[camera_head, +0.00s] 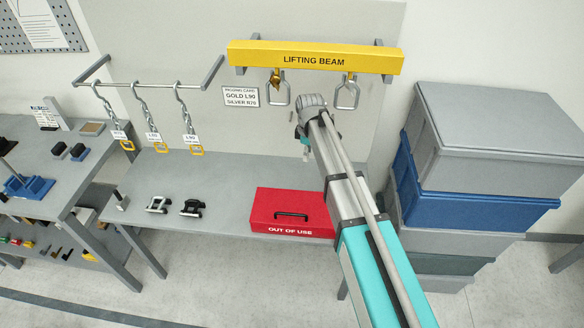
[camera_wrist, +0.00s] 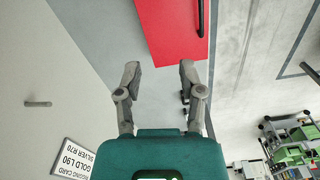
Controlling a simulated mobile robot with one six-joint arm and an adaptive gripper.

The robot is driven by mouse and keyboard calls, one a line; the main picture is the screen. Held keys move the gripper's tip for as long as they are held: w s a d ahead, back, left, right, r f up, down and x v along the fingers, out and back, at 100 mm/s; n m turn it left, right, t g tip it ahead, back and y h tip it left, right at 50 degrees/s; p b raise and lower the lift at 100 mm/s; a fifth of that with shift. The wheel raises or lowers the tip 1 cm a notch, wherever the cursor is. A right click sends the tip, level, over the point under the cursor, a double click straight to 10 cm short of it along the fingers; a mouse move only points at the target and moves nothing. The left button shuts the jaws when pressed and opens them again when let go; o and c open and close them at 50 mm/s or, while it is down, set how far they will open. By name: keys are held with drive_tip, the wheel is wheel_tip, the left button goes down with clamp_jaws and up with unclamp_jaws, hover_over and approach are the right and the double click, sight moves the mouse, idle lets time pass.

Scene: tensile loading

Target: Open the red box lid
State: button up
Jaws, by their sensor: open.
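The red box (camera_head: 290,208) sits on the grey bench with its lid down. It has a black handle (camera_head: 291,215) on the lid and the words "OUT OF USE" on its front. In the wrist view the red box (camera_wrist: 172,28) shows at the top, with part of the black handle (camera_wrist: 201,17) at its right edge. My gripper (camera_wrist: 160,75) is open and empty, with its fingers apart and short of the box. In the head view the end of my arm is above and behind the box, and the fingers are small and hard to make out.
A yellow lifting beam (camera_head: 315,59) with hanging hooks is on the wall above. Chains (camera_head: 186,118) hang from a rail at the left. Two small clamps (camera_head: 191,208) lie left of the box on the bench (camera_head: 228,175). Stacked crates (camera_head: 480,180) stand at the right.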

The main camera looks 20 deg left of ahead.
drive_tip(key=a+n, duration=0.1)
drive_tip(key=a, duration=0.1)
drive_tip(key=a+r+n, duration=0.1)
drive_tip(key=a, duration=0.2)
drive_tip(key=shift+r+p, duration=0.1)
drive_tip(key=shift+p, duration=0.2)
drive_tip(key=shift+f, duration=0.2)
wheel_tip(320, 180, down, 13)
drive_tip(key=b, duration=1.3)
drive_tip(key=shift+f+b, duration=0.2)
drive_tip(key=shift+b, duration=0.2)
clamp_jaws()
drive_tip(key=c, duration=0.7)
unclamp_jaws()
